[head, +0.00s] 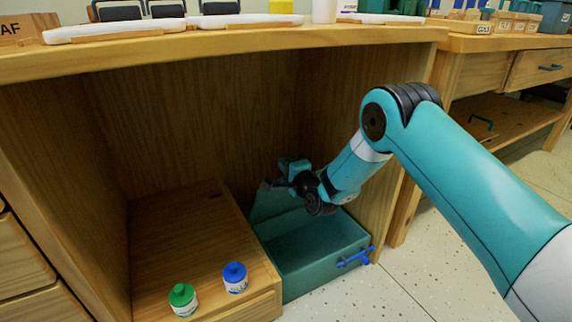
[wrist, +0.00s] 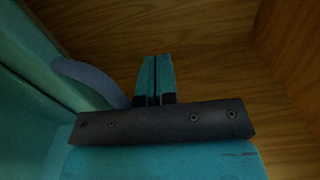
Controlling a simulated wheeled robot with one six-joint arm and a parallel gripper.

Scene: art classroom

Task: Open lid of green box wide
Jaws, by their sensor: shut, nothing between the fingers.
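The green box (head: 322,268) stands on the floor inside the wooden desk's open bay, with a blue handle-like bar (head: 355,257) on its front. Its top is open at the front, and its inside shows. A green panel (head: 264,205), which looks like the lid, stands raised at the box's back left. My gripper (head: 287,169) is above the back of the box, close to this panel, and its fingers are shut and empty. In the wrist view the shut fingers (wrist: 155,80) are beside a curved blue-grey handle (wrist: 88,80) near a green surface (wrist: 25,105). Contact cannot be told.
A wooden step (head: 185,240) left of the box bears a green-capped jar (head: 183,300) and a blue-capped jar (head: 235,278). The desktop (head: 240,45) overhangs my arm's end. Speckled floor (head: 400,285) is clear at front right.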

